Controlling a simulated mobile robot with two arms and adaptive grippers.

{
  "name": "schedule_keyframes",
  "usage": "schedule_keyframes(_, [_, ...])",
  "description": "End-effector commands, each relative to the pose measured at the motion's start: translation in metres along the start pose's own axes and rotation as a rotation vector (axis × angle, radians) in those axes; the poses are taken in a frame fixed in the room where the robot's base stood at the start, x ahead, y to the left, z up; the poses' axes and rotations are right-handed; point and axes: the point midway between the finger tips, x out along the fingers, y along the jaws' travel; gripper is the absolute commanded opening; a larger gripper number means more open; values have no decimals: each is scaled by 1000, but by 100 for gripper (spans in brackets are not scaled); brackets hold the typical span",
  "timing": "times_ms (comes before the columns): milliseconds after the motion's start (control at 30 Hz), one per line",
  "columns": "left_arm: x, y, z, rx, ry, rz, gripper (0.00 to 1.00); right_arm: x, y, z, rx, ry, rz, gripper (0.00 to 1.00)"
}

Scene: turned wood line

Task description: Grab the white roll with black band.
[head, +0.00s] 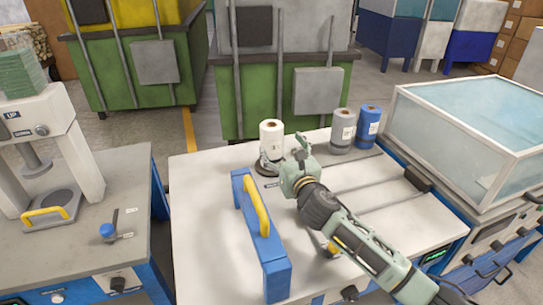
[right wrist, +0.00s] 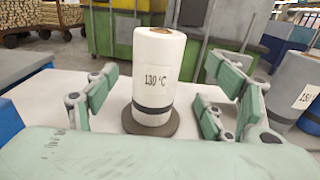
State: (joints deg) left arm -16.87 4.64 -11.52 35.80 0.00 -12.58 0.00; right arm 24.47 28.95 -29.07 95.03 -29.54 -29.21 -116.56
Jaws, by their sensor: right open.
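The white roll with black band (head: 271,138) stands upright on a dark round base on the white worktop, near its back edge. In the right wrist view the roll (right wrist: 157,68) shows a "130 °C" label, with the black band low on its side. My right gripper (head: 291,165) is open and empty, just in front and to the right of the roll. Its fingers spread to the left and right of the roll in the right wrist view, with gaps on both sides. How far the roll reaches between them is hard to tell. My left gripper is not in view.
A grey roll (head: 342,131) and a blue roll (head: 368,127) stand at the worktop's (head: 205,215) back right. A blue frame with a yellow handle (head: 257,208) stands at the front left. A clear-lidded machine (head: 462,130) is at right, a press (head: 50,130) at left.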

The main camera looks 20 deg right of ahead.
Motion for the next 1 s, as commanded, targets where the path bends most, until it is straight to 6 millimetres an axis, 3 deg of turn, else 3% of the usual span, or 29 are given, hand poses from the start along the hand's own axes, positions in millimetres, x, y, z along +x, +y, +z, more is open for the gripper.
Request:
schedule_keyframes(367, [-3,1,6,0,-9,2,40,32,2,4,3,-1,0,75])
schedule_keyframes(633, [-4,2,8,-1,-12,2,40,67,4,6,3,-1,-1,75])
schedule_keyframes(1000, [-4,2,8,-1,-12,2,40,75,4,6,1,-1,0,75])
